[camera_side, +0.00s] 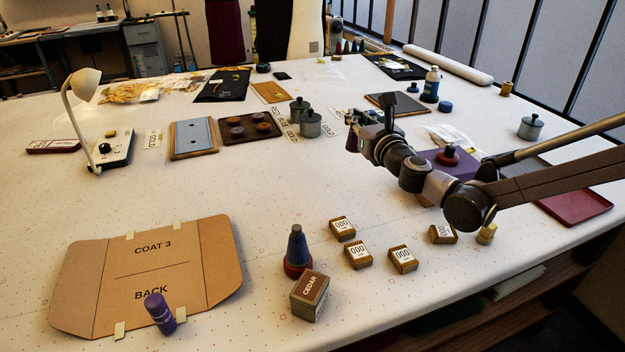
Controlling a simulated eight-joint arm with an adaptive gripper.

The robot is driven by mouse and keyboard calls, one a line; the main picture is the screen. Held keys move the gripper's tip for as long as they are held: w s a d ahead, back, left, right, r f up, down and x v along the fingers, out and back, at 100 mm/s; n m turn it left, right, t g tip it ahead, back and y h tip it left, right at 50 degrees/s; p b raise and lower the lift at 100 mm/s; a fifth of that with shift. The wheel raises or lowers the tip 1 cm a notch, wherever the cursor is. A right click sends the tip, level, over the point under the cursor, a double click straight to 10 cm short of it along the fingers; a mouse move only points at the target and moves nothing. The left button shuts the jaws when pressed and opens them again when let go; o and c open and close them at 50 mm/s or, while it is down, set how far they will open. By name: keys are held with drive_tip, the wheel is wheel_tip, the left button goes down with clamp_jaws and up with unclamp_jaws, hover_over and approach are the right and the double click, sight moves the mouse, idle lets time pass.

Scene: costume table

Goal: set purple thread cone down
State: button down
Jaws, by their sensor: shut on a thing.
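My gripper (362,130) is over the middle right of the table, seen from behind and pointing away to the left. It is shut on the purple thread cone (352,143), of which only a small bluish-purple part shows at the fingers. The rest is hidden by the gripper, so its tilt and its gap to the table cannot be told.
Small labelled blocks (358,255) and a blue-grey cone (298,246) are in front.

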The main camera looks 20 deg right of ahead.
drive_tip(key=shift+w+a+f, duration=0.3)
drive_tip(key=shift+a+f, duration=1.55)
drive_tip(key=shift+a, duration=0.4)
drive_tip(key=shift+w+a+f, duration=0.25)
drive_tip(key=shift+a+f, duration=1.6)
drive_tip(key=shift+a, duration=0.4)
drive_tip(key=shift+w+a+f, duration=0.3)
drive_tip(key=shift+a+f, duration=1.55)
drive_tip(key=shift+a, duration=0.4)
drive_tip(key=shift+f, duration=0.15)
drive_tip(key=c, duration=1.3)
unclamp_jaws()
